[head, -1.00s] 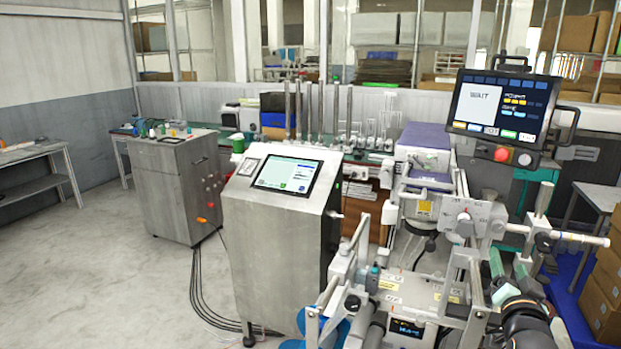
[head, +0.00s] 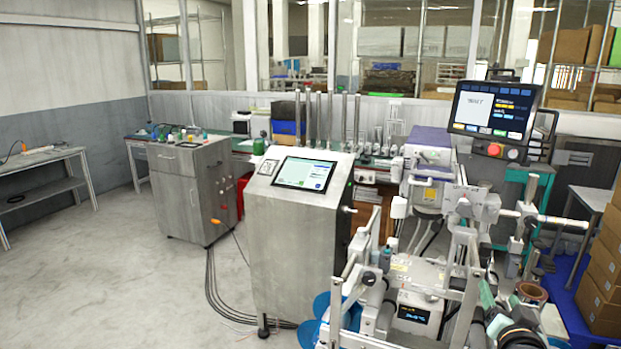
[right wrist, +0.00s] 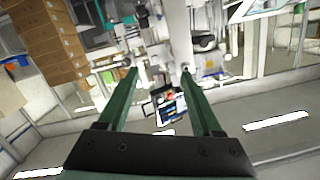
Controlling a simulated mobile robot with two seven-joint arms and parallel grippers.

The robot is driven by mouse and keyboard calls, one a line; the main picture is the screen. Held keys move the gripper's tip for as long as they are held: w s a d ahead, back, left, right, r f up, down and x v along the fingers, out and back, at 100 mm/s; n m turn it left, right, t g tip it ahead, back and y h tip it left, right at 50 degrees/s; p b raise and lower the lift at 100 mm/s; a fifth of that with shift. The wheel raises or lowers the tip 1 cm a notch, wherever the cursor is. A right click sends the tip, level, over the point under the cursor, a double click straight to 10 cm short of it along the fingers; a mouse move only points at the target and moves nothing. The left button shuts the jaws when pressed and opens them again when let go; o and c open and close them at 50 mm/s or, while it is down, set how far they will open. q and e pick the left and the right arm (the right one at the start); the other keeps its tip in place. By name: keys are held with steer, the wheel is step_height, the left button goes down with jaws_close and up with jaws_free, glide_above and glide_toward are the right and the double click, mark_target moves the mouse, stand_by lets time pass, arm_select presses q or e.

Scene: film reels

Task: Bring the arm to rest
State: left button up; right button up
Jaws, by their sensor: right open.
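My right gripper (head: 491,309) shows low at the right in the head view, beside the reel machine (head: 420,275). Its two green fingers are apart. In the right wrist view, the gripper (right wrist: 158,74) is open, with nothing between its long green fingers. That view is tilted, and the machine and its monitor (right wrist: 168,108) lie beyond the fingertips. My left gripper is not in the head view.
A steel cabinet with a touchscreen (head: 304,173) stands in the middle. A monitor with a red button (head: 493,108) is on the right. Cardboard boxes (head: 597,290) and a blue bin (head: 565,290) are at the right edge. The floor (head: 110,280) at left is clear.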

steer(key=s+a+f+n+g+y, duration=0.55)
steer(key=s+a+f, duration=0.55)
steer(key=f, duration=0.3)
steer(key=s+a+f+n+g+y, duration=0.1)
steer(key=s+a+f+n+g, duration=0.25)
steer(key=s, duration=0.55)
steer(key=s+a+f+n+g+y, duration=0.1)
steer(key=s+a+f+n+g, duration=0.25)
steer(key=s, duration=0.65)
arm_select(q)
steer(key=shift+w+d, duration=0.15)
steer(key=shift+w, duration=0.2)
arm_select(e)
steer(key=w+a+f+m+t+y, duration=0.1)
steer(key=w+a+f+t, duration=0.1)
steer(key=f, duration=0.3)
steer(key=w+a+f+m+t, duration=0.1)
steer(key=w+a+f+t, duration=0.2)
steer(key=f, duration=0.3)
steer(key=shift+w+a+t+y, duration=0.15)
steer(key=shift+a+t+y, duration=0.25)
steer(key=shift+t, duration=0.35)
